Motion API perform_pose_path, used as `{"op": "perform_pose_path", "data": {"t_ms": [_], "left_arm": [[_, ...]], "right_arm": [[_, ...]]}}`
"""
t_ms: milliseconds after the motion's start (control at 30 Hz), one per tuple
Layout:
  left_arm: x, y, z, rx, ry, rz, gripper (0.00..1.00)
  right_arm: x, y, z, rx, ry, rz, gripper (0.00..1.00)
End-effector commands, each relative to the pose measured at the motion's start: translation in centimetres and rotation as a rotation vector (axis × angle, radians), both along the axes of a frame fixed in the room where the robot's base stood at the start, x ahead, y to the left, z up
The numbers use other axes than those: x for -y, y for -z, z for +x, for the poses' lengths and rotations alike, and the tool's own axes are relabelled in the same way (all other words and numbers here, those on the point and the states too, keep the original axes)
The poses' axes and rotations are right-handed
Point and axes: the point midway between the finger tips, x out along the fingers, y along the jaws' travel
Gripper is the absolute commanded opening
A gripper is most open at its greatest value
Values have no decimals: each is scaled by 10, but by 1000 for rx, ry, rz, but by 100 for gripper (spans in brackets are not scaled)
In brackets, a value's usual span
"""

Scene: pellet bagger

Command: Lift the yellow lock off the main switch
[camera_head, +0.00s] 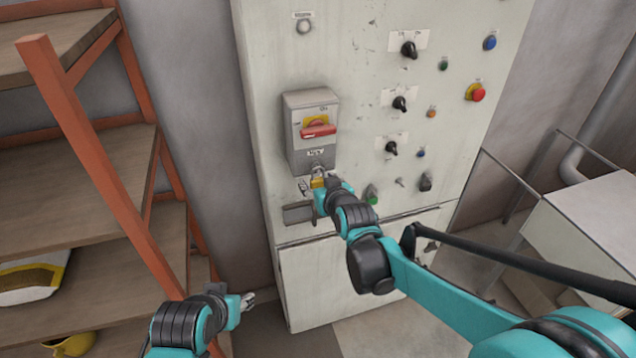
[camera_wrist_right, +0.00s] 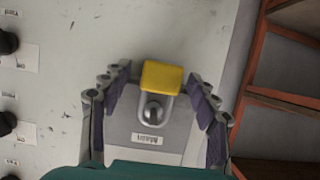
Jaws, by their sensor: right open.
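The main switch (camera_head: 318,127) is a grey box on the cabinet with a red handle on a yellow plate. The yellow lock (camera_head: 318,183) hangs at its lower edge, partly hidden by my right gripper (camera_head: 317,187). In the right wrist view the yellow lock (camera_wrist_right: 162,76) sits between the open fingers of my right gripper (camera_wrist_right: 157,85), with a visible gap on each side. Its grey shackle loops around a round metal stud (camera_wrist_right: 152,110) below a label. My left gripper (camera_head: 248,301) is low, left of the cabinet, away from the lock; its jaws are too small to read.
The pale cabinet (camera_head: 360,60) carries several knobs and buttons, including a red emergency stop (camera_head: 476,93). An orange-framed shelf (camera_head: 100,165) stands at the left with a sack (camera_head: 30,280) and a yellow object (camera_head: 70,344). A pale box-shaped unit (camera_head: 590,225) is at the right.

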Motion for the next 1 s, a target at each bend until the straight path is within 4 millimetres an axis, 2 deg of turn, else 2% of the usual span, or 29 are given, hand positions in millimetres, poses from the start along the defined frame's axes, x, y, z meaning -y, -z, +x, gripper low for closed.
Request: {"op": "perform_pose_path", "data": {"t_ms": [133,167,300,367,767,1000], "left_arm": [[0,0,0,0,0,0,40],[0,0,0,0,0,0,40],[0,0,0,0,0,0,40],[0,0,0,0,0,0,40],[0,-1,0,0,0,0,40],[0,-7,0,0,0,0,40]], "right_arm": [[0,0,0,0,0,0,60],[0,0,0,0,0,0,58],[0,0,0,0,0,0,21],[0,0,0,0,0,0,6],[1,-3,-3,0,0,0,6],[7,-20,-21,-2,0,-1,6]]}}
